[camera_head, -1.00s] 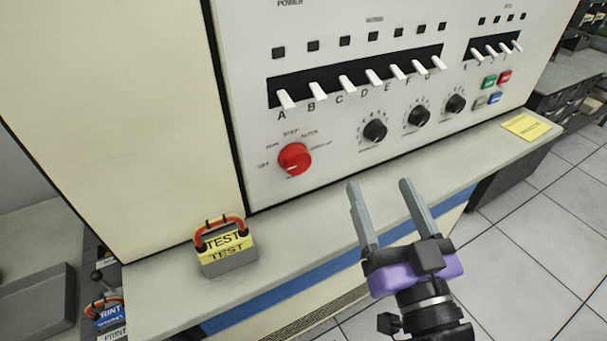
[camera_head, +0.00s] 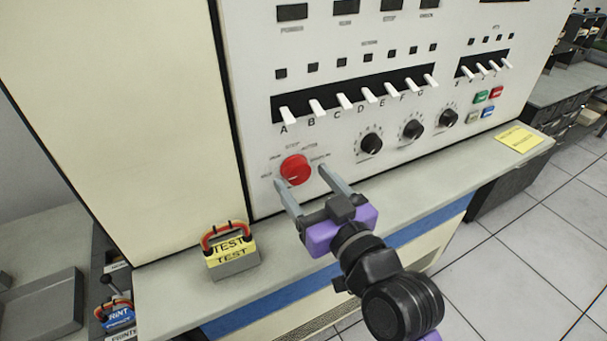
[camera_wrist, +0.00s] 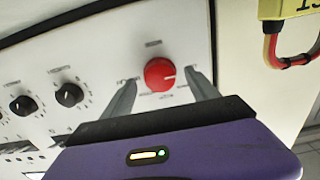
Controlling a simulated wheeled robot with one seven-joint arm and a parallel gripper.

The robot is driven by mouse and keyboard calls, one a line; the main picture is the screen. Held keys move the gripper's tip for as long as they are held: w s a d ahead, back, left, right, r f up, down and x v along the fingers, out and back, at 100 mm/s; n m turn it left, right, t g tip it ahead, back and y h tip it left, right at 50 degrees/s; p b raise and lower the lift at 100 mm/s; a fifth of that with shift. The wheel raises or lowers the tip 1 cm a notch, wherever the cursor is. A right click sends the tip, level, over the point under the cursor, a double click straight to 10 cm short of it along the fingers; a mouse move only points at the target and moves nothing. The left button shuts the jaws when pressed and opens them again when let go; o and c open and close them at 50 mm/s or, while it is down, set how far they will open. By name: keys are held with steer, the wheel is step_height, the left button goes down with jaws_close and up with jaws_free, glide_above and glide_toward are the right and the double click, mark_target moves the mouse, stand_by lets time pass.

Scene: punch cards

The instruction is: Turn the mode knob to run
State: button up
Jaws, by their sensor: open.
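The red mode knob (camera_head: 295,169) is on the white control panel, low and left, with small printed labels around it. In the wrist view the red knob (camera_wrist: 160,74) shows a pale pointer line towards the right. My gripper (camera_head: 306,181) is open in front of the knob, with its fingertips at either side of it. In the wrist view my fingers (camera_wrist: 162,88) flank the knob with gaps between. I cannot tell how far the fingertips are from the panel. The labels are too small to read surely.
Black knobs (camera_head: 371,143) and a row of white switches (camera_head: 345,101) are to the right on the panel. A ledge (camera_head: 370,205) runs below it. A box labelled TEST (camera_head: 231,252) with a red handle stands on the ledge at left. A yellow note (camera_head: 518,139) lies at right.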

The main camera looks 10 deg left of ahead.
steer(key=shift+w+a, duration=0.35)
steer(key=shift+w, duration=0.1)
steer(key=c, duration=1.4)
steer(key=shift+m+p, duration=0.3)
steer(key=shift+m, duration=0.1)
steer(key=m+p, duration=0.2)
steer(key=m, duration=0.1)
steer(key=shift+r+m, duration=0.1)
steer(key=shift+m, duration=0.2)
steer(key=shift+m+p, duration=1.3)
steer(key=shift+m, duration=0.9)
